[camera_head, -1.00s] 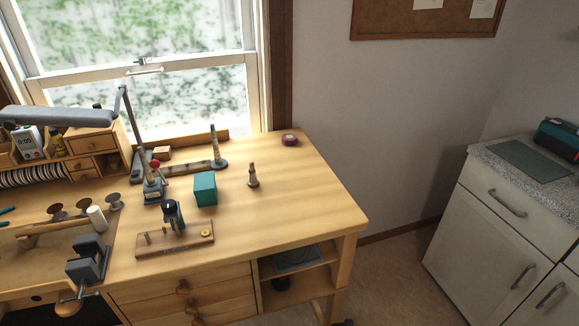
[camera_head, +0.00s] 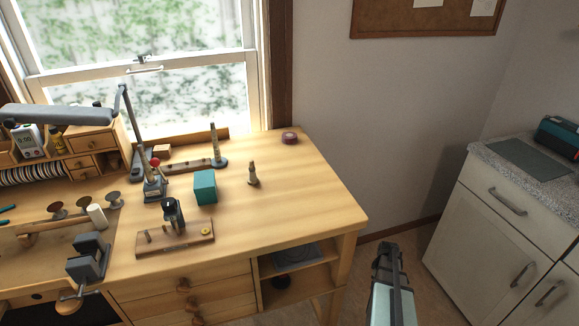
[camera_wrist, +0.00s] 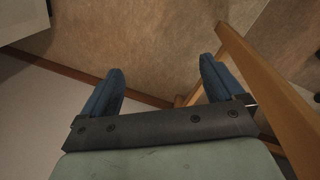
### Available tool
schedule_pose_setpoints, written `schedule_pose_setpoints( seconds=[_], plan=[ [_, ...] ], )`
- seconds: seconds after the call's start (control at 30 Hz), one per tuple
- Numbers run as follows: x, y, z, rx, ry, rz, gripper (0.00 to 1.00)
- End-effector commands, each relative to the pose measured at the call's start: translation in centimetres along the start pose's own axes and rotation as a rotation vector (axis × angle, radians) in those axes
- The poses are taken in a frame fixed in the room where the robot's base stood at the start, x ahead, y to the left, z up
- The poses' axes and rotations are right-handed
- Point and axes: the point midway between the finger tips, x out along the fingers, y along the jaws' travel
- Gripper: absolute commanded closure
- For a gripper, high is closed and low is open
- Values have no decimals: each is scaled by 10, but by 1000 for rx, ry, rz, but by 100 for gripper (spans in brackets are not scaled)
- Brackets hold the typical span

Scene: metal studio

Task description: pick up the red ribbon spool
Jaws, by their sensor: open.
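The red ribbon spool (camera_head: 290,138) is a small dark red disc lying at the back right of the wooden workbench (camera_head: 290,190), near the wall. It does not show in the wrist view. My gripper (camera_head: 388,248) is in front of the bench's right end, off the bench and far from the spool. In the wrist view its two blue fingers (camera_wrist: 160,90) stand wide apart with nothing between them, over the floor.
A ring mandrel (camera_head: 253,175), a teal box (camera_head: 205,188) and a wooden block with tools (camera_head: 175,238) stand left of the spool. A lamp (camera_head: 60,115) reaches over the bench's left. The bench's right end is clear. A cabinet (camera_head: 500,215) stands at right.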

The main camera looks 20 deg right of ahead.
Motion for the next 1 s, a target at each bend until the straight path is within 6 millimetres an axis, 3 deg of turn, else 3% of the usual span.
schedule_pose_setpoints(
  seconds=[0.03,0.1,0.37,0.6,0.8,1.0],
  plan=[
    [-9,25,-11,11,19,22,5],
    [-24,52,-24,25,42,47,5],
    [-92,148,-67,76,133,137,5],
    [-171,228,-105,107,216,212,5],
    [-248,283,-140,107,281,261,5],
    [-333,317,-188,52,326,282,5]
  ],
)
